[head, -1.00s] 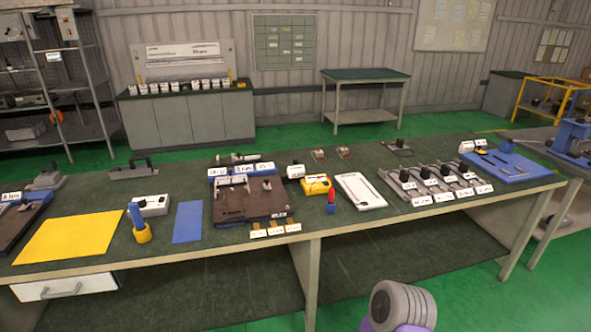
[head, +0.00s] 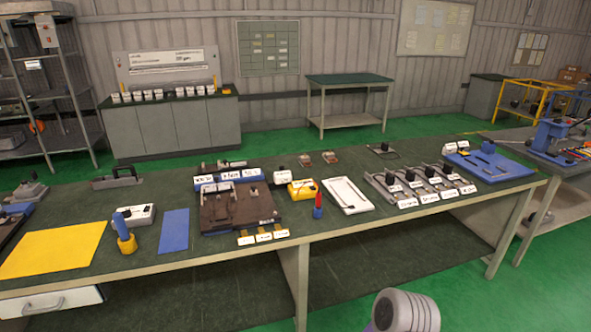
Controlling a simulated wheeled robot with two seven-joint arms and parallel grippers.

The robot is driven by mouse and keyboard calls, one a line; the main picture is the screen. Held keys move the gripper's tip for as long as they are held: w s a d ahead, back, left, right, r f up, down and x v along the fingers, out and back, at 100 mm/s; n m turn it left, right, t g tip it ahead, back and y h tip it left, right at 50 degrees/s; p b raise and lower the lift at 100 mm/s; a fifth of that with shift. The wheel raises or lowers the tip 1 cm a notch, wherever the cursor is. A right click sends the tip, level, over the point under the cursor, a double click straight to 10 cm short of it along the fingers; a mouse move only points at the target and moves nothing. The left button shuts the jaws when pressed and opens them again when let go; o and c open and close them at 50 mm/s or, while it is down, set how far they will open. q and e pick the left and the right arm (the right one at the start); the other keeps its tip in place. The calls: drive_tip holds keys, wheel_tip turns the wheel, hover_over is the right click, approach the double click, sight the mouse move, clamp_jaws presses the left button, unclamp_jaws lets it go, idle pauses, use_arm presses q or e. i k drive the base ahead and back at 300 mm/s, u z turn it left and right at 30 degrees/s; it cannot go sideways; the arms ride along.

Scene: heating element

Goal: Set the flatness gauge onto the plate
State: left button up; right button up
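I cannot tell for certain which item is the flatness gauge. A dark grey block with a raised handle (head: 118,177) stands at the back left of the bench and may be it. A dark brown fixture plate (head: 212,222) lies mid-bench, with a small black knob and fittings on it. A flat blue plate (head: 174,232) lies left of it, bare. Which of these the task calls the plate is not clear. Neither gripper shows; only a rounded grey part of my arm (head: 405,312) is at the bottom edge.
The long green-topped bench (head: 350,240) crosses the view. It also holds a yellow sheet (head: 55,248), a blue-handled tool in a yellow base (head: 124,235), a white tray (head: 347,194), several grey clamps (head: 425,183) and a blue board (head: 490,163). Green floor (head: 460,300) in front is clear.

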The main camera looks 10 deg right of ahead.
sight(282, 176)
drive_tip(key=z, duration=1.95)
drive_tip(key=i, duration=2.8)
drive_tip(key=u, duration=3.65)
